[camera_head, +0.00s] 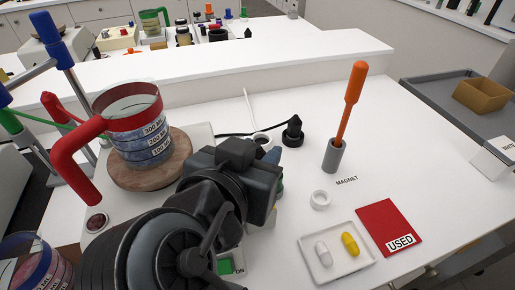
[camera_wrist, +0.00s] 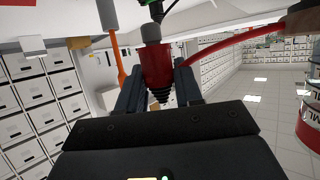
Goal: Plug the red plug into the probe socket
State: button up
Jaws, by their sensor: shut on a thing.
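The red plug (camera_wrist: 157,74) is in the wrist view, with a grey tip at its upper end and a black ribbed lower end. My gripper (camera_wrist: 156,88) is shut on it, one finger on each side. In the head view my arm and gripper (camera_head: 262,190) stand over the table right of the beaker and hide the plug. A dark part with a bit of green (camera_wrist: 157,8) shows just beyond the plug's tip; I cannot tell whether it is the probe socket. I cannot make out the socket in the head view.
A red-handled glass beaker (camera_head: 136,122) stands on a round wooden disc (camera_head: 150,180) at left. A black plug (camera_head: 292,133), an orange-handled stick (camera_head: 352,95) in a grey holder (camera_head: 333,156), a white ring (camera_head: 321,199), a tray (camera_head: 340,270) and a red card (camera_head: 390,222) lie to the right.

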jog(key=shift+f+b, duration=0.7)
jog(key=shift+f, duration=0.6)
jog(key=shift+f+b, duration=0.8)
jog(key=shift+f, duration=0.5)
dwell(0.9)
jog(key=o, duration=1.1)
jog(key=shift+r, duration=0.1)
jog(key=v, duration=0.7)
jog(key=shift+s+a+r, duration=0.1)
jog(key=shift+s+a, duration=0.05)
jog(key=shift+s, duration=0.2)
